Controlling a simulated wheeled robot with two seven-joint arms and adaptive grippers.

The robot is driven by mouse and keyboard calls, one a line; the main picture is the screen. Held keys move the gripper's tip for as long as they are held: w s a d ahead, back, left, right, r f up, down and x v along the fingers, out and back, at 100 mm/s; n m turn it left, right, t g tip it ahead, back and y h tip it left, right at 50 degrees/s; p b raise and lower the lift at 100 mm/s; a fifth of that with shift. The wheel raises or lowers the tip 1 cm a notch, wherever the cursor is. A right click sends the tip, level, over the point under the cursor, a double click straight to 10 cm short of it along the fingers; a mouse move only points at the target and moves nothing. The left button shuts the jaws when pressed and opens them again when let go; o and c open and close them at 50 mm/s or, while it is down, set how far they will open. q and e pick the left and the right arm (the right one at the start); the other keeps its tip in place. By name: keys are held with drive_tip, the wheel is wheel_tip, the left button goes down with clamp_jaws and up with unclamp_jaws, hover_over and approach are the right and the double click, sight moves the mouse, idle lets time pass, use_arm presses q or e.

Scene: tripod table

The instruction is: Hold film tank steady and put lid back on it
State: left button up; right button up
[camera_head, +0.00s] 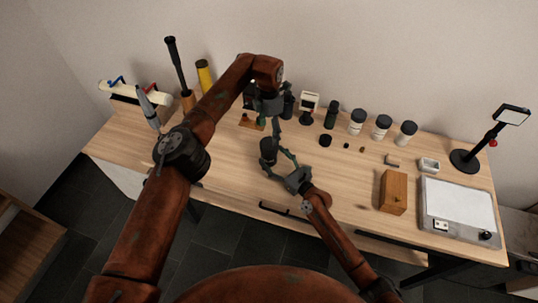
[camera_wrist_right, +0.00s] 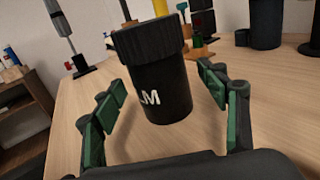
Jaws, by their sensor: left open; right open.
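The film tank (camera_head: 267,149) is a black cylinder with white lettering, standing upright on the wooden table. In the right wrist view the tank (camera_wrist_right: 160,80) has a wider, ridged dark top; I cannot tell whether this is the lid or its own rim. My right gripper (camera_head: 279,163) is open, with its fingers on either side of the tank and gaps to it. My left gripper (camera_head: 277,132) is open and points down just above and beside the tank, partly hidden by its own wrist. A short black round piece (camera_head: 325,140), possibly a lid, lies to the right.
Several bottles with dark caps (camera_head: 381,128) stand along the back. A wooden block (camera_head: 393,192), a light box (camera_head: 458,207) and a lamp (camera_head: 465,159) are at the right. The front middle of the table (camera_head: 340,195) is clear.

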drive_tip(key=shift+x, duration=1.05)
use_arm(q)
drive_tip(key=shift+r, duration=0.1)
use_arm(e)
drive_tip(key=c, duration=1.8)
use_arm(q)
drive_tip(key=o, duration=0.6)
use_arm(e)
clamp_jaws()
use_arm(q)
wheel_tip(320, 180, up, 12)
use_arm(e)
drive_tip(key=o, duration=1.8)
unclamp_jaws()
